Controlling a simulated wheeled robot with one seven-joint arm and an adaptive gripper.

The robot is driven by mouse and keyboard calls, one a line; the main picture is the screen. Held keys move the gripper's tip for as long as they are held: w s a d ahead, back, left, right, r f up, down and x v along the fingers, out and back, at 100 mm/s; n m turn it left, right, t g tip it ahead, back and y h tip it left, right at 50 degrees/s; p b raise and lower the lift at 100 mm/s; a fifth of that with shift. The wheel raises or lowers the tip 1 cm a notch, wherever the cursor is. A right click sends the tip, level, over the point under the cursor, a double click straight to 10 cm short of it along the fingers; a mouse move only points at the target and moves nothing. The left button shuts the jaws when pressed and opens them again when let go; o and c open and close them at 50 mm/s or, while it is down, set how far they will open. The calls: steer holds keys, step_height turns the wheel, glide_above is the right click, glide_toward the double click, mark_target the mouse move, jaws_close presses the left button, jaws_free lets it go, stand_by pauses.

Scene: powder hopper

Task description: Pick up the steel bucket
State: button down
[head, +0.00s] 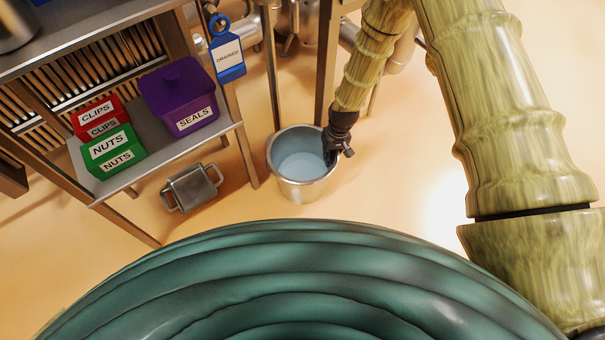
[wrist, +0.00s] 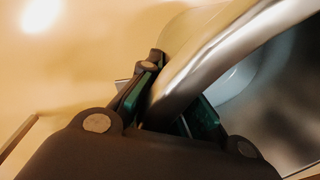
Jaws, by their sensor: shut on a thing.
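The steel bucket (head: 304,188) stands upright on the tan floor in the head view, with a pale blue-grey inside. My gripper (head: 333,155) reaches down to the bucket's right rim. In the wrist view, my gripper (wrist: 165,105) is shut on the bucket's rim, with one finger on each side of the steel wall (wrist: 215,55). The lower fingertips are partly hidden by the rim. I cannot tell any gap between the bucket's base and the floor.
A shelf unit (head: 160,150) to the left holds red CLIPS (head: 98,115), green NUTS (head: 113,152) and purple SEALS (head: 180,95) bins. A blue DRAINED tag (head: 228,57) hangs there. A grey metal box (head: 192,188) lies on the floor. Floor right of the bucket is clear.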

steer(key=shift+r, duration=0.25)
